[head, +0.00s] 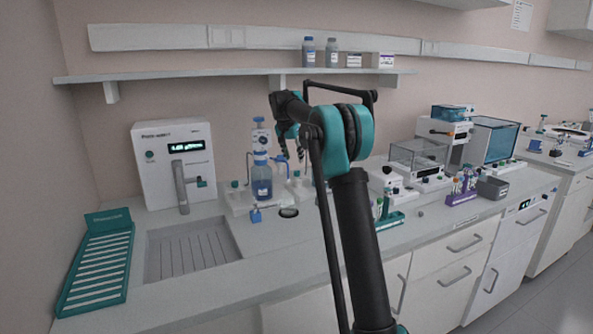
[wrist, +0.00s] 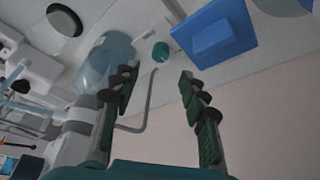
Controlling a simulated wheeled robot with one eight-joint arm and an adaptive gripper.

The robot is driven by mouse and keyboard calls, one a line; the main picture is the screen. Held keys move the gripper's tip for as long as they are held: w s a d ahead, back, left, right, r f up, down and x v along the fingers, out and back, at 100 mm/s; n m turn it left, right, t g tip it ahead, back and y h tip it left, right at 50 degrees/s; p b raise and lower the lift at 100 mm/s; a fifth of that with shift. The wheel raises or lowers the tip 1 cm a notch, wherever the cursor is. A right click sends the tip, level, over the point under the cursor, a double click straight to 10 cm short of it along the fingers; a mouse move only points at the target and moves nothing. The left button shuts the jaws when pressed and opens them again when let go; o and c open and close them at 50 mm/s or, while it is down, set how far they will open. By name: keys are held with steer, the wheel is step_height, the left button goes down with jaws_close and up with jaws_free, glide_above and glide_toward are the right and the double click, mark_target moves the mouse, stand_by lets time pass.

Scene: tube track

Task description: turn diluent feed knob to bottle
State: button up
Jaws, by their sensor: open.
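A bottle of blue liquid (head: 261,182) with a blue-and-white dispenser top stands on the bench left of my arm; a bluish clear bottle (wrist: 108,58) shows in the wrist view. A small teal knob (head: 235,184) sits on a pale base left of the bottle, and a teal knob (wrist: 161,52) shows beyond my fingers in the wrist view. No label is readable, so I cannot tell which knob is the diluent feed. My gripper (wrist: 158,88) is open and empty, fingers apart.
A blue block (head: 256,215) and a black disc (head: 289,212) are in front of the bottle. A white dispenser unit (head: 150,165) stands left, by a drain tray and green rack (head: 97,265). A shelf (head: 200,75) crosses above. Glassware and instruments crowd the right.

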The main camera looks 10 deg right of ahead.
mark_target(297, 171)
steer(key=x, duration=0.7)
steer(key=shift+d+f, duration=0.1)
steer(key=shift+f, duration=0.15)
jaws_close()
steer(key=shift+n, duration=0.3)
steer(key=n+y, duration=0.1)
steer(key=n, duration=0.1)
steer(key=shift+d+n+t, duration=0.1)
steer(key=shift+n+t, duration=0.2)
steer(key=shift+n, duration=0.1)
steer(key=shift+n+y, duration=0.9)
steer(key=shift+n, duration=1)
